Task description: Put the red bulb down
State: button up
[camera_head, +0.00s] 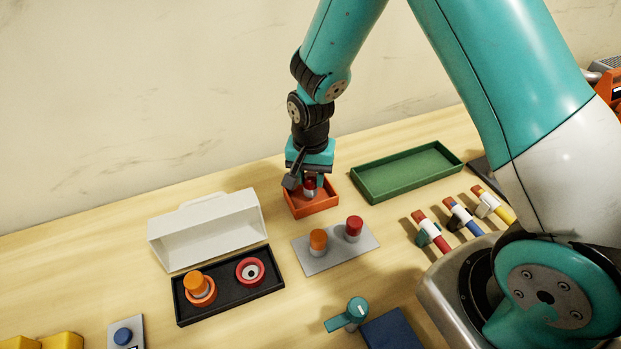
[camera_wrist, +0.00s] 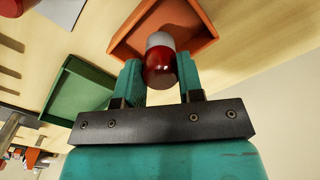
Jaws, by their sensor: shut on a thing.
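My gripper (camera_head: 309,183) points down over the small orange tray (camera_head: 323,208) and is shut on a red bulb with a pale base (camera_head: 310,188). In the wrist view the red bulb (camera_wrist: 160,68) sits between my two teal fingers (camera_wrist: 160,82), its pale end toward the orange tray (camera_wrist: 196,52). I cannot tell whether the bulb touches the tray floor. Another red bulb (camera_head: 354,226) stands upright on a grey plate (camera_head: 330,262), beside an orange bulb (camera_head: 318,240).
A black base (camera_head: 228,305) holds an orange bulb (camera_head: 195,281) and an empty red ring socket (camera_head: 250,271). A white cover (camera_head: 208,236) stands behind it. A green tray (camera_head: 408,172) lies right of the orange tray. A teal-handled switch (camera_head: 349,314) and several coloured fuses (camera_head: 463,217) are nearer.

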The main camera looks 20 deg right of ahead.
aim_at(310, 177)
jog(key=shift+f, duration=0.95)
jog(key=shift+f, duration=0.2)
jog(key=o, duration=0.9)
jog(key=shift+r, duration=0.1)
notch_tip(310, 177, up, 12)
jog(key=b, duration=0.2)
jog(key=s+a+r+n+y, duration=0.2)
jog(key=s+r+n, duration=0.4)
jog(key=s, duration=0.5)
jog(key=s+a+r+n+y, duration=0.2)
jog(key=s+r+n, duration=0.4)
jog(key=s, duration=0.5)
jog(key=shift+a+r+n, duration=0.2)
jog(key=shift+a+n, duration=0.6)
jog(key=shift+n, duration=0.2)
